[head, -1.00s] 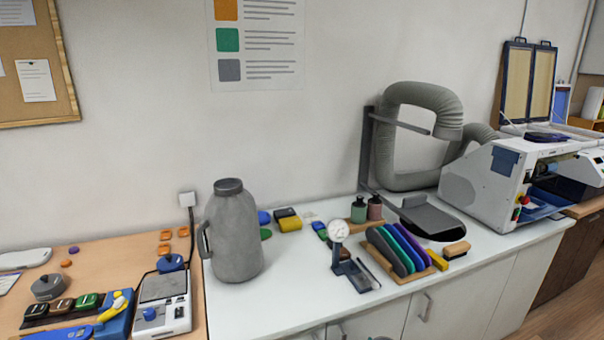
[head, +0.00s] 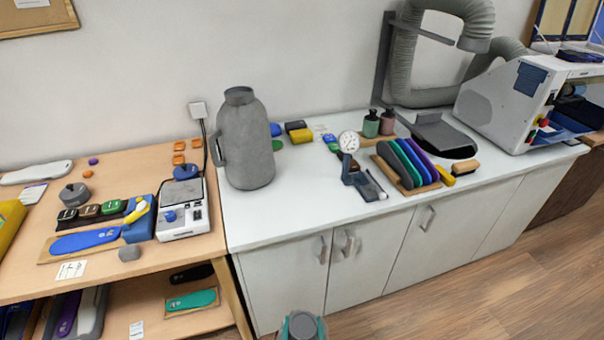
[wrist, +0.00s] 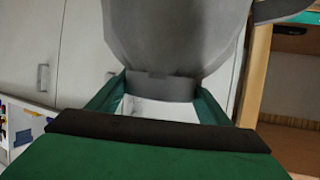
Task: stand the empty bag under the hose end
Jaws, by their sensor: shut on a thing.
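My gripper (wrist: 165,95) is shut on the narrow neck of a grey bag (wrist: 180,40), between green fingers in the wrist view. The bag's wide body and part of its handle show beyond the fingers. In the head view my gripper (head: 302,325) is at the bottom edge, in front of the white cabinet, with a grey round shape between its green parts. A similar grey bag (head: 245,145) with collar and handle stands upright on the counter's left.
Below the hose end lie a grey plate (head: 440,132) and a dark round patch. A rack of coloured insoles (head: 410,165), a dial gauge (head: 349,145) and two small bottles stand nearby. The white machine (head: 510,95) is at right. The floor (head: 480,265) at right is clear.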

